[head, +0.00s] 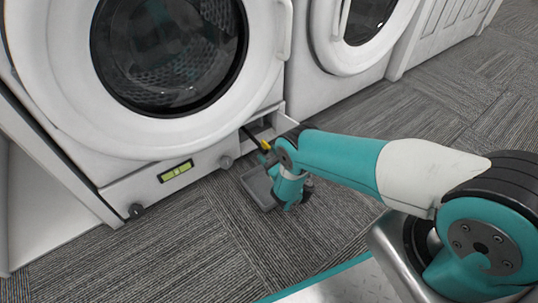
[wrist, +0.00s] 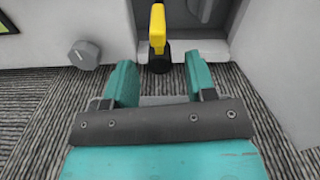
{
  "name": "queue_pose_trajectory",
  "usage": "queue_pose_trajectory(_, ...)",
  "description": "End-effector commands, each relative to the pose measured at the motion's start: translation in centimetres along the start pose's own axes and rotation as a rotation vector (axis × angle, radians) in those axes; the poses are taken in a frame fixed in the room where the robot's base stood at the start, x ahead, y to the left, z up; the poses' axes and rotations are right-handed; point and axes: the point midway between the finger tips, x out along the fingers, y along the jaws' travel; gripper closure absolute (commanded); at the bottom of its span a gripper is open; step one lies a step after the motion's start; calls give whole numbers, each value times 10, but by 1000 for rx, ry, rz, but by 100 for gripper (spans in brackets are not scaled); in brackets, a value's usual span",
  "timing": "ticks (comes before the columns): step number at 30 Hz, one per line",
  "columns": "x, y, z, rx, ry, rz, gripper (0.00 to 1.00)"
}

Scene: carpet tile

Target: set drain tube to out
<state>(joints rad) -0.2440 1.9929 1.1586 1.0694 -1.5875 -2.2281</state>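The drain tube shows in the wrist view as a dark stub (wrist: 159,59) with a yellow end piece (wrist: 157,24) above it. In the head view its yellow part (head: 265,145) sticks out from the open compartment (head: 262,127) low on the front washer. My gripper (wrist: 158,66) is open, its two teal fingers spread on either side of the dark stub, near its level in the picture. Whether the fingers reach around it or stop short, I cannot tell. Nothing is between the fingers' inner faces that I can see held. In the head view my wrist hides the fingers.
A grey tray (head: 250,190) lies on the carpet below the compartment. A round grey knob (wrist: 84,54) is left of the tube on the washer's base. A green display (head: 175,171) is farther left. A second washer (head: 345,75) stands to the right. Open carpet lies in front.

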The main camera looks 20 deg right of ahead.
Motion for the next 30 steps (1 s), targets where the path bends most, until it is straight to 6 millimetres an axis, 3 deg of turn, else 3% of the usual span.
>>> queue_pose_trajectory(8,-1,-1,1,0,-1,-1,49)
queue_pose_trajectory(14,-13,-2,6,-1,0,0,49)
queue_pose_trajectory(23,-57,-2,9,-1,1,0,49)
queue_pose_trajectory(30,-108,-2,7,-1,2,0,49)
